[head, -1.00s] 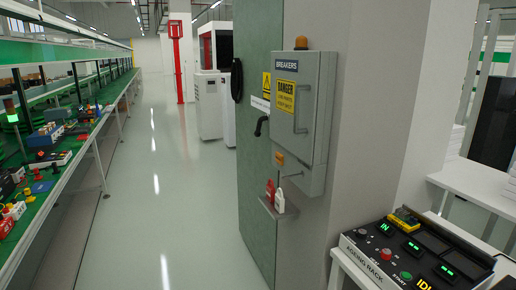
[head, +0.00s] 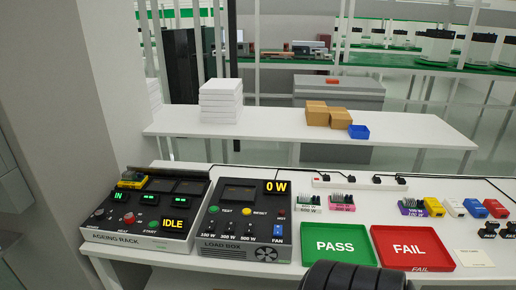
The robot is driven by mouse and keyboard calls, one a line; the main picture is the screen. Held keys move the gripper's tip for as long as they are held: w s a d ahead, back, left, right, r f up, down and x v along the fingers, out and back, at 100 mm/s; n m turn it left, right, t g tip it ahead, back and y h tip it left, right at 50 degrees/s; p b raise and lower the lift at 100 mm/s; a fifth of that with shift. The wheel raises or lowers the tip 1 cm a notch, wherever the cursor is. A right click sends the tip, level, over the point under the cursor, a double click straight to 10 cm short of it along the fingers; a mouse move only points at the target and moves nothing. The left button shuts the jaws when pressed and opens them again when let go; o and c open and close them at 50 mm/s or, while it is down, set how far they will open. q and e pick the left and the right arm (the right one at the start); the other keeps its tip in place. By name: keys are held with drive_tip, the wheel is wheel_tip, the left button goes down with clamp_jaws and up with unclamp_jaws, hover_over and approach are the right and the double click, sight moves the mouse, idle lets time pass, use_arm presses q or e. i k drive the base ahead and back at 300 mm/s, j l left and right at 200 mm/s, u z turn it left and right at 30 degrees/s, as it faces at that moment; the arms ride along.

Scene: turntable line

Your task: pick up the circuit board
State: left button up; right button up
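Two small green pieces that look like circuit boards stand at the back of the bench: one on a white block (head: 308,202) and one on a pink block (head: 342,202). A similar green piece sits on a purple block (head: 410,207) further right, beside a yellow block (head: 434,207). A yellow piece (head: 131,180) lies on top of the ageing rack at left. I cannot tell which of these is the task's circuit board. Neither gripper shows; a black ribbed part of mine is at the bottom edge.
The ageing rack (head: 146,222) and the load box (head: 243,228) stand at left. A green PASS tray (head: 339,259) and a red FAIL tray (head: 411,265) lie in front, looking empty. A power strip (head: 358,183) lies behind. A white table (head: 270,125) stands further back.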

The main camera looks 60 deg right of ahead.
sight(410, 207)
drive_tip(key=z, duration=3.2)
drive_tip(key=k+l+u, duration=0.1)
drive_tip(key=u, duration=1.85)
drive_tip(key=j+z, duration=0.1)
drive_tip(key=z, duration=1.8)
